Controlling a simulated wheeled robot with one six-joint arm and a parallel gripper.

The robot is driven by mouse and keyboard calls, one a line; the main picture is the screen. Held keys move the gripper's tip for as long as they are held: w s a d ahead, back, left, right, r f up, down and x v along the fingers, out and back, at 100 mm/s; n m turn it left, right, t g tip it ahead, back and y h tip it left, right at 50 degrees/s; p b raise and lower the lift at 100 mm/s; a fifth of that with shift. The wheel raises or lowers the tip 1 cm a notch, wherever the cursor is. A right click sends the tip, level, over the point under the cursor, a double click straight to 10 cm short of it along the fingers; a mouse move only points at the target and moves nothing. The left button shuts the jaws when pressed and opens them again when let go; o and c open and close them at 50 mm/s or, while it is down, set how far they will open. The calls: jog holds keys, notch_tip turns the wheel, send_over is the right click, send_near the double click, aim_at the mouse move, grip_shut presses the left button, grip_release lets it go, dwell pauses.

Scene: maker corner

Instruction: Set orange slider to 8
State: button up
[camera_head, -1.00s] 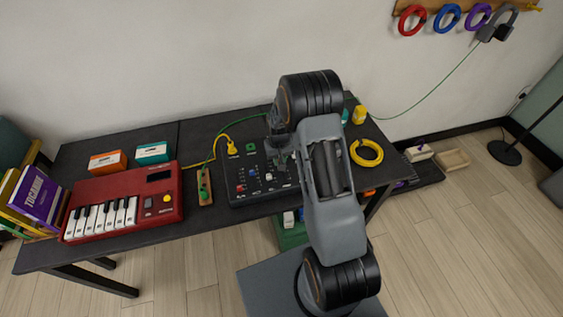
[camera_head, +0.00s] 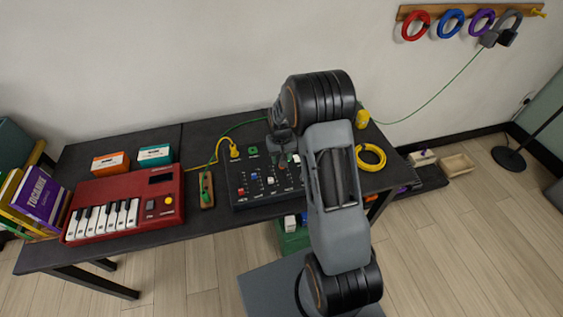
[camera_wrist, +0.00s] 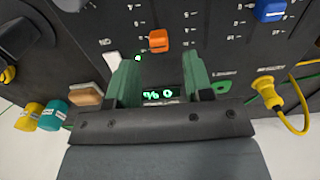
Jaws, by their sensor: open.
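The orange slider (camera_wrist: 158,40) is a small orange cap on the black mixer panel, with tick marks along its track; its exact setting is too small to read. In the head view my arm hides it on the mixer (camera_head: 240,200). My gripper (camera_wrist: 158,72) has two green fingers, open and apart, with nothing between them. In the wrist view the fingertips lie just below the orange slider in the picture, and I cannot tell whether they touch the panel. A small lit green display (camera_wrist: 160,94) shows between the fingers.
A blue slider (camera_wrist: 270,10) and a white slider cap (camera_wrist: 112,60) flank the orange one. A yellow plug and cable (camera_wrist: 268,88) sit at the panel's edge. A red keyboard (camera_head: 120,205) stands left; a yellow ring (camera_head: 370,157) lies right of my arm.

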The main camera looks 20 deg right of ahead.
aim_at(283, 173)
notch_tip(283, 173, up, 10)
jog(key=shift+b, duration=0.35)
dwell(0.4)
jog(key=s+a+r+t, duration=0.1)
jog(key=s+a+r, duration=0.1)
jog(key=s, duration=0.5)
jog(key=s+a+r+n+t, duration=0.1)
jog(key=s+a+r, duration=0.1)
jog(key=s+r, duration=0.3)
jog(key=s+a+r+t, duration=0.2)
jog(key=s+r, duration=0.2)
jog(key=s, duration=0.5)
jog(key=shift+a, duration=0.2)
jog(key=shift+s+r, duration=0.1)
